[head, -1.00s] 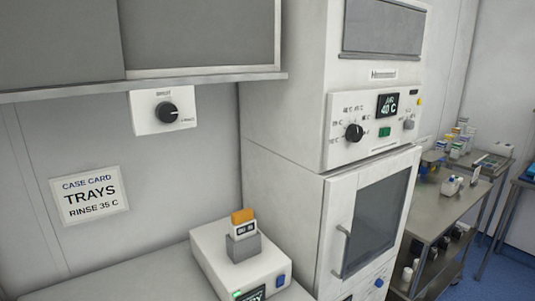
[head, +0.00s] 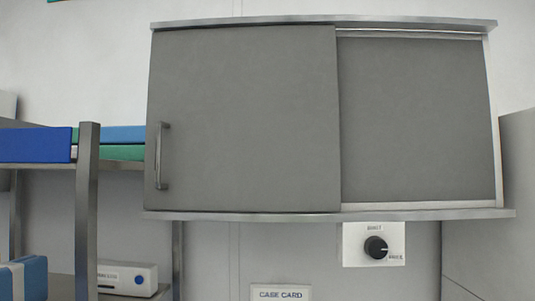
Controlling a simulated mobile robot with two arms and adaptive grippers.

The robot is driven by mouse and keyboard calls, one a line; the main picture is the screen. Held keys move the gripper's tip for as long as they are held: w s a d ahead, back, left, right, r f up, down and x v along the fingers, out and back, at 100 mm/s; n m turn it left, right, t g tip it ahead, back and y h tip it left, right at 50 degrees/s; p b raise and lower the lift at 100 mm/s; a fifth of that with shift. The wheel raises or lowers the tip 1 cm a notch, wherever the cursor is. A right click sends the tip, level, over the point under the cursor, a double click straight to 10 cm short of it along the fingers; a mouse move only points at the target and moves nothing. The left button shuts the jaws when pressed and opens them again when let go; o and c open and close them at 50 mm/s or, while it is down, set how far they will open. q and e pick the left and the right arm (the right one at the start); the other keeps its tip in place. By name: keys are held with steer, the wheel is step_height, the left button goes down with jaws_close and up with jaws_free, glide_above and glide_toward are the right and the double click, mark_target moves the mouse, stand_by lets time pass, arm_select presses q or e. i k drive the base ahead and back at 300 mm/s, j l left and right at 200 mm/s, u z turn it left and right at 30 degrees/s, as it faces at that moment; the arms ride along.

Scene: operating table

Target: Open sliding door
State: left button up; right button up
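A wall cabinet with grey sliding doors fills the middle of the head view. Its front left door panel (head: 250,120) has a vertical metal bar handle (head: 161,156) near its left edge. The right panel (head: 415,120) sits further back, behind the left one, inside the metal frame. No open gap into the cabinet shows. Neither of my grippers is in view.
A metal shelf rack (head: 88,210) with blue and green boxes stands at the left, close to the cabinet's handle side. A dial (head: 375,247) is mounted below the cabinet's right half, with a case card sign (head: 281,293) lower down.

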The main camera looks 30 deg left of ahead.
mark_target(239, 119)
steer(key=u, duration=1.25)
steer(key=l+u, duration=0.4)
